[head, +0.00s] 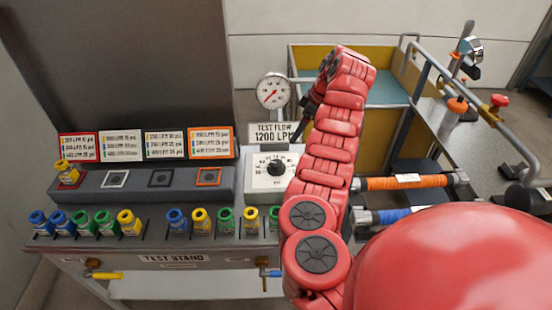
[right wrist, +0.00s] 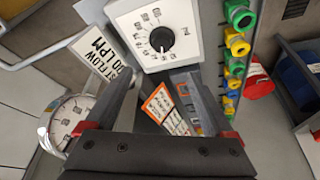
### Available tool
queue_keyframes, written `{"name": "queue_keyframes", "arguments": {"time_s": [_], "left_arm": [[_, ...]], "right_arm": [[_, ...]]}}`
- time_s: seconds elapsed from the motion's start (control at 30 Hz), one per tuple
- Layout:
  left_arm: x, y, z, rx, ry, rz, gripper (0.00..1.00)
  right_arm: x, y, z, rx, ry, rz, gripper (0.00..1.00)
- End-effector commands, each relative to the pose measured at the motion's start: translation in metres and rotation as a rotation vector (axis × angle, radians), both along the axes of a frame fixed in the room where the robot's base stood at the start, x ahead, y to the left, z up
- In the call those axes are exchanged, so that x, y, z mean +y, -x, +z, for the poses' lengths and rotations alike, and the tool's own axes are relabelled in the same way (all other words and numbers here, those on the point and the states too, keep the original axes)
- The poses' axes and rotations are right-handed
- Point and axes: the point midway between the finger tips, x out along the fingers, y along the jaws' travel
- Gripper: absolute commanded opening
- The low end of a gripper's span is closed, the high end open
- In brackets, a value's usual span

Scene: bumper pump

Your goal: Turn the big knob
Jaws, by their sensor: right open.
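The big knob is a round black knob (head: 275,168) on a white panel with printed marks around it, right of centre on the test stand. It also shows as a black knob (right wrist: 162,39) at the top of the right wrist view, with its white dial panel (right wrist: 190,50) around it. My right gripper (head: 300,127) is mostly hidden behind my red right arm in the head view. In the right wrist view its two dark fingers (right wrist: 162,82) are spread and empty, with the knob beyond their tips and apart from them. My left gripper is not in view.
A pressure gauge (head: 273,91) and a TEST FLOW 1200 LPM sign (head: 275,132) stand behind the dial. Several colored fittings (head: 130,222) line the front edge. Label cards (head: 122,146) stand at the back. Orange and blue hoses (head: 405,182) lie to the right.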

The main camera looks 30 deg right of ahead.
Motion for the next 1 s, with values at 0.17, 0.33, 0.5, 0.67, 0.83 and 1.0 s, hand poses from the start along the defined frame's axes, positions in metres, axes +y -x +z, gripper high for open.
{"name": "queue_keyframes", "arguments": {"time_s": [0.17, 0.33, 0.5, 0.67, 0.83, 1.0], "left_arm": [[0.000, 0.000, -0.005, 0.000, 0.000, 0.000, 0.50], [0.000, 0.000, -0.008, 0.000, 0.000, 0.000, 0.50], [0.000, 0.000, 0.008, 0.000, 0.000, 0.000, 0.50], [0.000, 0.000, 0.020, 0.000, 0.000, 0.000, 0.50], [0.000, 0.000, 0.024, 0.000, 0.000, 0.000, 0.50], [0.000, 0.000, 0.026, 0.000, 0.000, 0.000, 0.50]], "right_arm": [[0.004, -0.002, -0.015, 0.007, -0.007, 0.008, 0.88], [0.011, -0.012, -0.046, 0.009, -0.006, 0.006, 0.88], [0.023, -0.025, -0.080, 0.012, -0.014, 0.006, 0.88], [0.030, -0.038, -0.115, 0.008, -0.016, 0.004, 0.88], [0.034, -0.047, -0.141, 0.006, -0.014, 0.003, 0.88], [0.038, -0.052, -0.154, 0.005, -0.012, 0.003, 0.88]]}}
